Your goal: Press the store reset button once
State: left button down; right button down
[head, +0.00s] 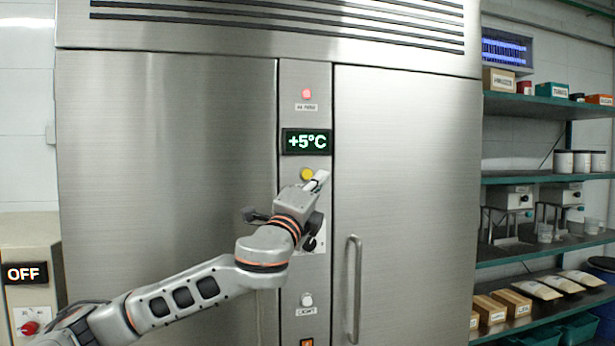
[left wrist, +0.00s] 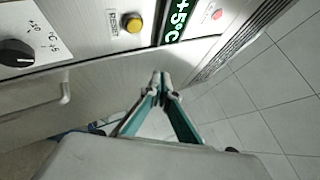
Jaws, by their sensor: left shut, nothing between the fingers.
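The store's control strip (head: 305,70) runs between two steel doors. On it a round yellow button (head: 306,174) sits below the green +5°C display (head: 307,142). In the left wrist view the fingertips (left wrist: 161,82) appear apart from the button. My right gripper is out of view.
A red lamp (head: 307,94) is above the display. A black knob (left wrist: 16,53), a white button (head: 307,300) and an orange switch (head: 307,343) are lower. A door handle (head: 354,290) sticks out at right. An OFF panel (head: 27,273) is left; shelves (head: 545,180) stand right.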

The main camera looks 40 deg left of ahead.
aim_at(309, 177)
pick_arm(q)
jog(key=shift+w+a+b, duration=0.45)
jog(key=shift+w+a, duration=0.95)
jog(key=shift+a, duration=0.2)
jog(key=shift+w+a+b, duration=0.4)
jog(key=shift+w+a, duration=0.95)
jog(key=shift+a, duration=0.25)
jog(key=shift+a, duration=0.1)
jog(key=shift+w+a, duration=0.25)
